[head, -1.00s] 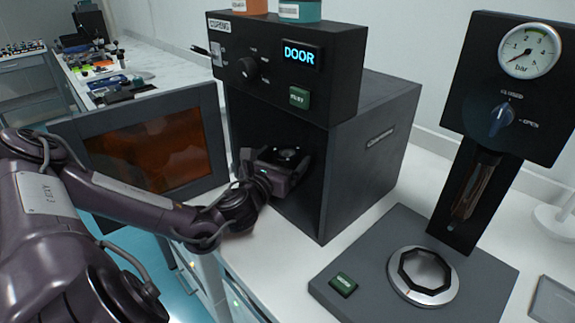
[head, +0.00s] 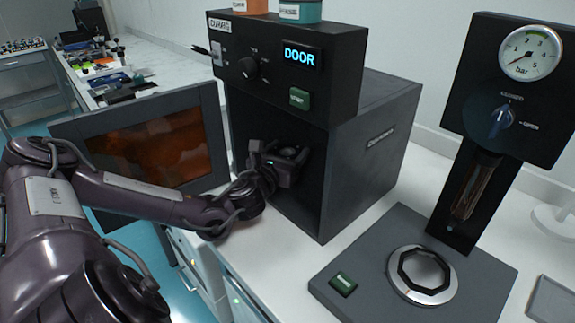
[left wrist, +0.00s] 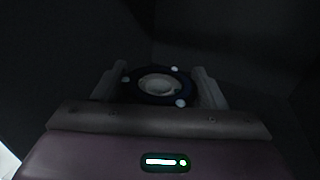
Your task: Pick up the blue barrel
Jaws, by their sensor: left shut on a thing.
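My left gripper (head: 283,158) reaches through the open front of the black curing box (head: 375,150). In the left wrist view its two fingers (left wrist: 158,88) stand on either side of a round dark-blue barrel (left wrist: 128,97) and are shut on it. The barrel has a pale round opening in its top and small light dots on its rim. It looks upright. In the head view the barrel is a small dark shape between the fingers, and its lower part is hidden. My right gripper is not in view.
The box's door (head: 150,140) with an orange window stands open at the left. A display reading DOOR (head: 299,55) is on the box. At the right is a press (head: 500,90) with a gauge, a grey base (head: 380,262) and a metal ring (head: 448,290).

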